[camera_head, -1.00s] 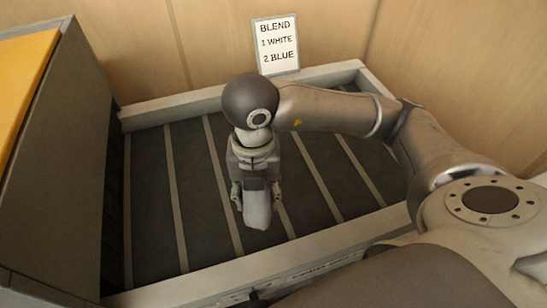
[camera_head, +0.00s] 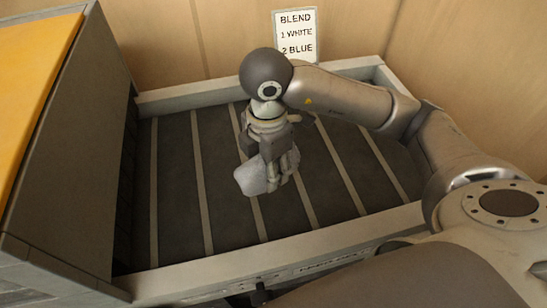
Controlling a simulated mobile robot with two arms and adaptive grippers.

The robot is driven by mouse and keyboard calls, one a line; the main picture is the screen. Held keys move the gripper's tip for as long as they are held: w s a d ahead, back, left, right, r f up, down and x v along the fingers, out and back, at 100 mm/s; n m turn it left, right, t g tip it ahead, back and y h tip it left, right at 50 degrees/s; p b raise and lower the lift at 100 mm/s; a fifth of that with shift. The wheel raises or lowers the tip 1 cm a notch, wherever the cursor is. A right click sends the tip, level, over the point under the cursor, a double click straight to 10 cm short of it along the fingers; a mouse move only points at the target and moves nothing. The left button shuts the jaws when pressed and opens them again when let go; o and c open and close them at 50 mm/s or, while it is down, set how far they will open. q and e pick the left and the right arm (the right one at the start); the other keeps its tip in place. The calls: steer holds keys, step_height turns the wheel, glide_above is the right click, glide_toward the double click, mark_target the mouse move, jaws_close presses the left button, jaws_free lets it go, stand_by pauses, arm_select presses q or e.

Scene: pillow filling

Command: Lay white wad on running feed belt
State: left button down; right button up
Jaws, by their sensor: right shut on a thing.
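A pale white-grey wad (camera_head: 251,178) shows in the head view, low over the middle of the dark feed belt (camera_head: 180,210) with its light cross strips. My right gripper (camera_head: 277,172) points down from the upper right and is shut on the wad, which sticks out to the left of the fingers. The fingers hide part of the wad. I cannot tell whether the wad touches the belt. My left gripper is not in view.
A sign (camera_head: 296,36) reading "BLEND 1 WHITE 2 BLUE" stands behind the belt. Pale rails (camera_head: 270,262) edge the belt. A dark box-like housing (camera_head: 75,150) with a yellow top stands at the left. Bare belt lies around the gripper.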

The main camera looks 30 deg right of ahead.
steer(key=w+d+f, duration=0.1)
steer(key=w+f, duration=0.1)
steer(key=w+d+f, duration=0.1)
steer(key=w+f, duration=0.1)
steer(key=w, duration=0.1)
steer(key=w+d+f, duration=0.2)
steer(key=w+f, duration=0.1)
steer(key=shift+d+f, duration=0.1)
steer(key=shift+w+d+f, duration=0.1)
steer(key=shift+w+f, duration=0.15)
steer(key=shift+f, duration=0.05)
step_height(320, 180, down, 2)
steer(key=shift+w+d+f+p, duration=0.1)
steer(key=shift+f+p, duration=0.1)
steer(key=shift+p, duration=0.35)
steer(key=shift+f, duration=0.5)
steer(key=shift+f, duration=0.1)
steer(key=shift+f+b, duration=0.45)
steer(key=shift+f, duration=0.1)
steer(key=o, duration=1.1)
